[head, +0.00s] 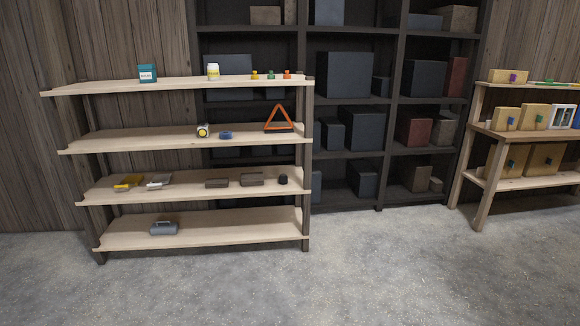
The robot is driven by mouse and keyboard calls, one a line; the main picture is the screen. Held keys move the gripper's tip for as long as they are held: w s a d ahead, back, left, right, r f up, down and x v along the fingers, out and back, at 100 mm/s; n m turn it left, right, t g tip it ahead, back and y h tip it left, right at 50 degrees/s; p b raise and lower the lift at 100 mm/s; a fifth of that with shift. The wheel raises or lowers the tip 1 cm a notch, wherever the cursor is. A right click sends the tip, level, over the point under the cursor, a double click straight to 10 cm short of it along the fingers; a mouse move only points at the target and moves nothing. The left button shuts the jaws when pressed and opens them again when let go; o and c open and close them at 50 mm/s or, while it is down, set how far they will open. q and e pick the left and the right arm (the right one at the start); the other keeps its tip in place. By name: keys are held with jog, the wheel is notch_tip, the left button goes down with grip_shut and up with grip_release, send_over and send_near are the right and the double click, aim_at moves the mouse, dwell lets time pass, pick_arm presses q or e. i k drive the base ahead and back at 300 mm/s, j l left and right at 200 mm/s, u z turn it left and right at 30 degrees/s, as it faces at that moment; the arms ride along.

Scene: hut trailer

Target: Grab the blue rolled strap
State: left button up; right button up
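A small blue rolled strap (225,135) lies on the second shelf from the top of the wooden rack on the left. It sits just right of a yellow, white and black round-faced item (203,131), with a small gap between them. An orange warning triangle (279,120) stands further right on the same shelf. Neither of my grippers shows in the head view.
The wooden rack (180,238) holds boxes, bottles and tools on its other shelves. A dark shelf unit (379,150) with boxes stands behind it. Another wooden shelf (510,184) stands at the right. The grey floor (350,265) in front is clear.

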aim_at(226, 135)
jog(key=i, duration=3.95)
jog(key=u, duration=0.55)
